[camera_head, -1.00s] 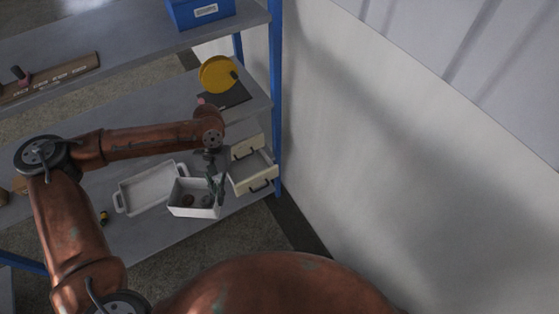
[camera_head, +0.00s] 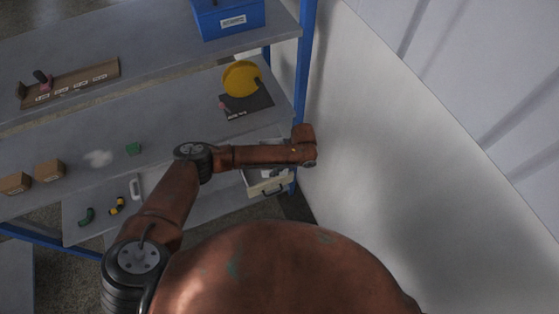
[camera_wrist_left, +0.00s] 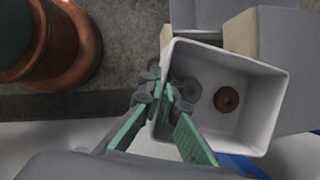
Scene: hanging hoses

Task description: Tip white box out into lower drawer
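In the left wrist view the white box (camera_wrist_left: 262,82) is open towards the camera and seems tilted. A brown ring (camera_wrist_left: 226,99) and a greyish round item (camera_wrist_left: 186,86) are inside it. My left gripper (camera_wrist_left: 165,97) has its green-padded fingers closed on the box's near left wall. Beige drawer edges and a grey surface show behind the box. In the head view the lower drawer (camera_head: 271,187) stands pulled out below my left forearm, its dark handle facing out. My forearm mostly hides the box and gripper there. My right gripper is not in view.
A blue shelf post and white wall (camera_head: 400,150) are close to the right of my arm. Above the drawers is a yellow disc (camera_head: 241,78) on a dark plate. A blue bin (camera_head: 228,18) is higher up.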

